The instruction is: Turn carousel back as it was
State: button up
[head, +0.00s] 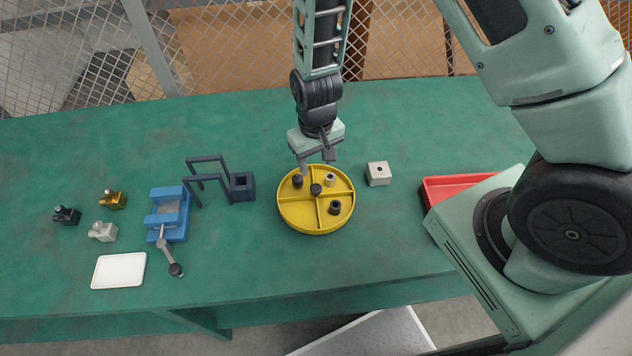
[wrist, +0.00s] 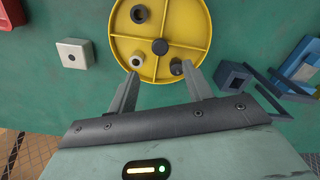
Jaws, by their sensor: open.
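The carousel (head: 298,210) is a round yellow tray on the green table, split by cross walls into four compartments, with a black centre knob (head: 316,190). A dark cylinder (head: 297,181) sits in the far-left compartment, a light grey ring (head: 330,180) in the far-right, and a dark ring (head: 335,208) in the near-right. The near-left compartment is empty. My gripper (head: 316,165) is open and empty over the far rim. In the wrist view, one fingertip is close to the light ring (wrist: 137,60) and the other close to the dark cylinder (wrist: 177,66); I cannot tell whether they touch.
A pale square block (head: 378,174) stands right of the carousel, and a red tray (head: 450,188) farther right. A dark blue frame and box (head: 242,187) stand left, then a blue vise (head: 170,215), a white tray (head: 119,270) and small fittings. Table in front of the carousel is clear.

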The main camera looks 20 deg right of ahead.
aim_at(316, 187)
notch_tip(316, 187, down, 10)
jog(key=shift+r+p, duration=0.15)
jog(key=shift+p, duration=0.55)
grip_shut()
